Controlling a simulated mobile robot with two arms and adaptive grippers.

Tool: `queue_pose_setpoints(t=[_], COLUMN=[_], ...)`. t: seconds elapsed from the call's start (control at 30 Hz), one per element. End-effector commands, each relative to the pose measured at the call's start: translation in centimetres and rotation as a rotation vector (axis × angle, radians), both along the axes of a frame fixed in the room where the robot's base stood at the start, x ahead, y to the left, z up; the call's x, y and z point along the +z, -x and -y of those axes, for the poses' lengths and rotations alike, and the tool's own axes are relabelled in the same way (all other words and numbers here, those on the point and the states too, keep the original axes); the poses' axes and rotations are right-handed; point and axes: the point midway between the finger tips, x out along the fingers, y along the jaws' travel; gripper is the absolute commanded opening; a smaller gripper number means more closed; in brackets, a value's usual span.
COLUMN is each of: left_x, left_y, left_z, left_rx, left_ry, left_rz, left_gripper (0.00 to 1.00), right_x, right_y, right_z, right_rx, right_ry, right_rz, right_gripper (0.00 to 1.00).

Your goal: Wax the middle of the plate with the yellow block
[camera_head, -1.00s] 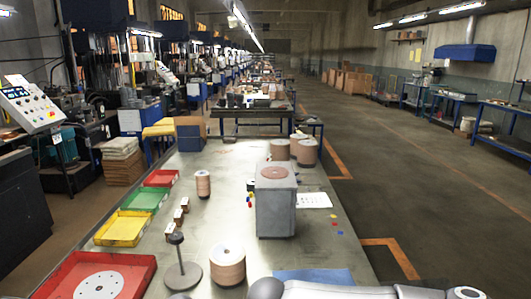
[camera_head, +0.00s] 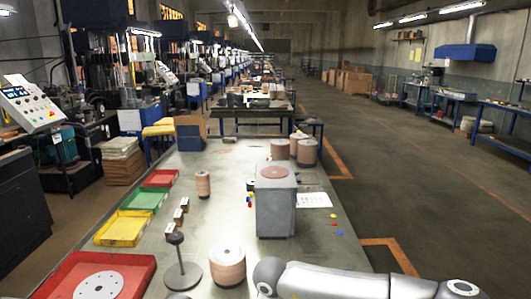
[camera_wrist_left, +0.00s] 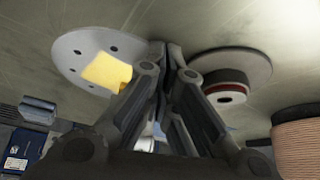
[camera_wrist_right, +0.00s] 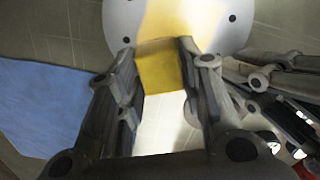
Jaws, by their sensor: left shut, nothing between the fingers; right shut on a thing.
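The yellow block (camera_wrist_right: 160,68) is held between the fingers of my right gripper (camera_wrist_right: 157,52) in the right wrist view. Behind it is the plate (camera_wrist_right: 118,22), a pale grey disc with dark holes. The left wrist view also shows the yellow block (camera_wrist_left: 106,72) over the lower right part of the plate (camera_wrist_left: 72,50). I cannot tell whether block and plate touch. My left gripper (camera_wrist_left: 170,48) is shut and empty, beside the plate; its fingers also show at the right of the right wrist view (camera_wrist_right: 245,78). Neither gripper shows in the head view.
A grey box (camera_head: 276,212) is farther back. Red (camera_head: 140,262), green (camera_head: 133,200) and yellow (camera_head: 105,236) trays line the left edge. A blue sheet (camera_wrist_right: 42,105) lies at left in the right wrist view.

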Motion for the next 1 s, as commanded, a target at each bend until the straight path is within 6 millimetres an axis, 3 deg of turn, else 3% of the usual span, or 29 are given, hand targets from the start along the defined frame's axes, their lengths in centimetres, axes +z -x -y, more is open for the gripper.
queue_pose_setpoints(t=[0.17,0.8,1.0], left_x=[0.0,0.0,0.0], left_y=[0.0,0.0,0.0], left_z=[0.0,0.0,0.0], left_rx=[0.0,0.0,0.0], left_ry=[0.0,0.0,0.0], left_rz=[0.0,0.0,0.0], left_gripper=[0.0,0.0,0.0], right_x=[0.3,6.5,7.0], right_y=[0.0,0.0,0.0], right_z=[0.0,0.0,0.0], right_rx=[-0.001,0.0,0.0], right_ry=[0.001,0.001,0.0], right_rz=[0.001,0.001,0.0], right_gripper=[0.07,0.07,0.07])
